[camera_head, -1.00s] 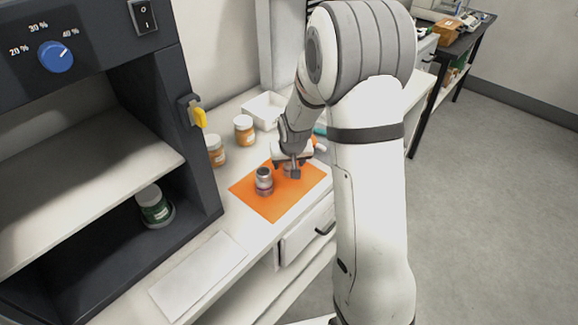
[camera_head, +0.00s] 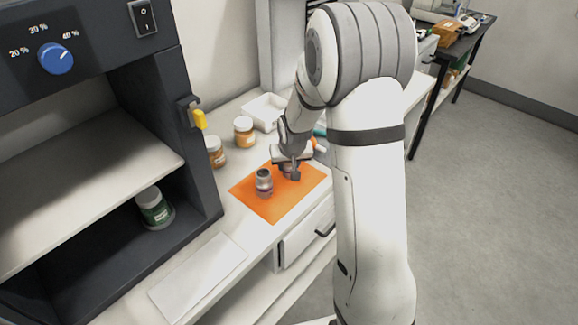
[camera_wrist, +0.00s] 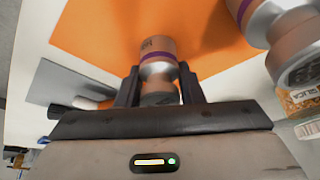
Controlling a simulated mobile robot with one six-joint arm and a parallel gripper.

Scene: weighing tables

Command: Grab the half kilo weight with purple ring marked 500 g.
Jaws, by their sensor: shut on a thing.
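My gripper (camera_wrist: 160,92) is shut on the neck and knob of a metal weight (camera_wrist: 159,50) with a purple ring. Its small marking is too blurred to read. In the head view my gripper (camera_head: 290,170) is low over the orange mat (camera_head: 262,207), and the held weight is mostly hidden by it. A second metal weight (camera_head: 264,182) stands upright on the mat just left of my gripper. It also shows at the right of the wrist view (camera_wrist: 272,25), with a purple ring too, apart from my jaws.
Two orange-labelled jars (camera_head: 244,131) (camera_head: 216,152) and a white tray (camera_head: 264,108) stand behind the mat. A dark cabinet (camera_head: 199,180) with a green jar (camera_head: 154,207) inside is at left. A pale sheet (camera_head: 198,275) lies on the otherwise clear front counter.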

